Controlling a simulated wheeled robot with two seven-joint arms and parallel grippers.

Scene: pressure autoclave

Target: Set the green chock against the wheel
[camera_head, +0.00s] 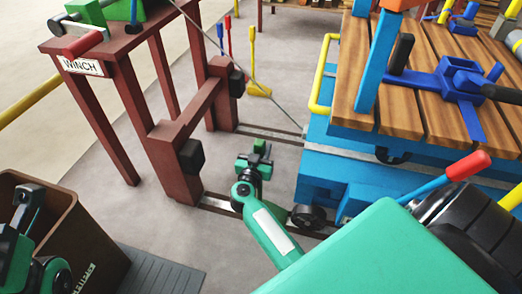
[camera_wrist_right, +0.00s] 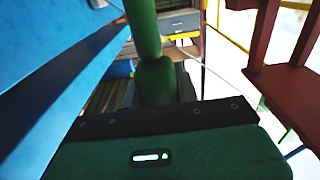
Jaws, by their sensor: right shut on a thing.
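My right gripper (camera_head: 260,160) is near the rail, left of a dark wheel (camera_head: 308,217) under the blue cart (camera_head: 325,180). In the right wrist view a green piece, seemingly the green chock (camera_wrist_right: 144,30), extends away from the right gripper (camera_wrist_right: 157,90), which is shut on it. In the head view I cannot clearly separate the chock from the green gripper parts, and I see a gap between that cluster and the wheel. My left gripper (camera_head: 28,195) is at the left edge above a brown bin; its jaws are unclear.
The brown bin (camera_head: 90,245) stands at the lower left beside a grey mat (camera_head: 165,272). A dark red winch frame (camera_head: 170,160) stands left of the rails, and a cable (camera_head: 250,82) runs from it to the cart. A yellow handrail (camera_head: 322,75) is on the cart.

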